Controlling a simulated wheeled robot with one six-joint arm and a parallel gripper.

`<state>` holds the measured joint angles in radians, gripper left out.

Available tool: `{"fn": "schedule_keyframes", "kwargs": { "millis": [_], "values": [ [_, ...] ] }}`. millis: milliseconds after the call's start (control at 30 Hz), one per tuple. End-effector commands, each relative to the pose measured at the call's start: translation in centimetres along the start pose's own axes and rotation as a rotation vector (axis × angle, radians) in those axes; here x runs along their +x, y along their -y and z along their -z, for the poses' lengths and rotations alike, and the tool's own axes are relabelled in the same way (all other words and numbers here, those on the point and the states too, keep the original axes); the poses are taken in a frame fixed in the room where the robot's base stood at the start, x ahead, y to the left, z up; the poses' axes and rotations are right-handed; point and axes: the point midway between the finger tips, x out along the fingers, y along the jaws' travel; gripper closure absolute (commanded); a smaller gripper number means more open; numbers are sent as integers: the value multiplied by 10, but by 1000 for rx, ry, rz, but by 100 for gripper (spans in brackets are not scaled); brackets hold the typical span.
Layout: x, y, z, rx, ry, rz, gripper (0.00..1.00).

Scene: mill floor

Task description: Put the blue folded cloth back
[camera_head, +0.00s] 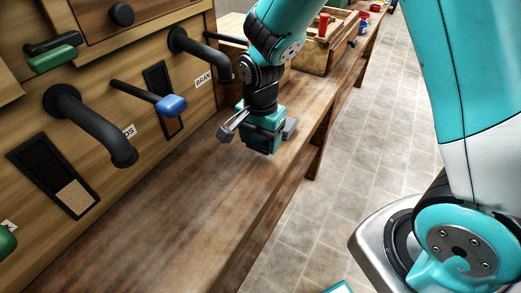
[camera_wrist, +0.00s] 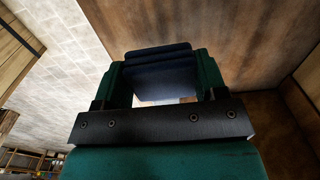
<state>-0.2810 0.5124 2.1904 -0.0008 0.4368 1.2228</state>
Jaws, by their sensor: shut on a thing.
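The blue folded cloth (camera_wrist: 158,66) shows in the wrist view as a stack of dark navy layers between the two green fingers of my gripper (camera_wrist: 162,75). The gripper is shut on it from both sides. In the head view my gripper (camera_head: 264,127) hangs low over the wooden bench (camera_head: 190,205), near its front edge. A dark blue bit of the cloth (camera_head: 261,146) shows under the fingers there. I cannot tell whether the cloth touches the bench top.
A wooden panel with black spouts (camera_head: 88,122) and a blue-tipped lever (camera_head: 170,104) lines the left side. A wooden crate (camera_head: 318,52) with a red item stands farther along the bench. The near bench top is clear. Tiled floor (camera_head: 345,180) lies to the right.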

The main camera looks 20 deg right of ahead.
Motion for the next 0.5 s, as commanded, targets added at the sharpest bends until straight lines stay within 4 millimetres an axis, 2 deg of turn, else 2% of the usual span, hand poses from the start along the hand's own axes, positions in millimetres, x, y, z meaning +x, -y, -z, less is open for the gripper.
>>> {"fn": "schedule_keyframes", "kwargs": {
  "millis": [100,200,500],
  "values": [
    [22,-1,0,0,2,-5,57],
    [34,-1,0,0,1,-4,57],
    [37,0,0,0,0,-1,57]
  ]
}}
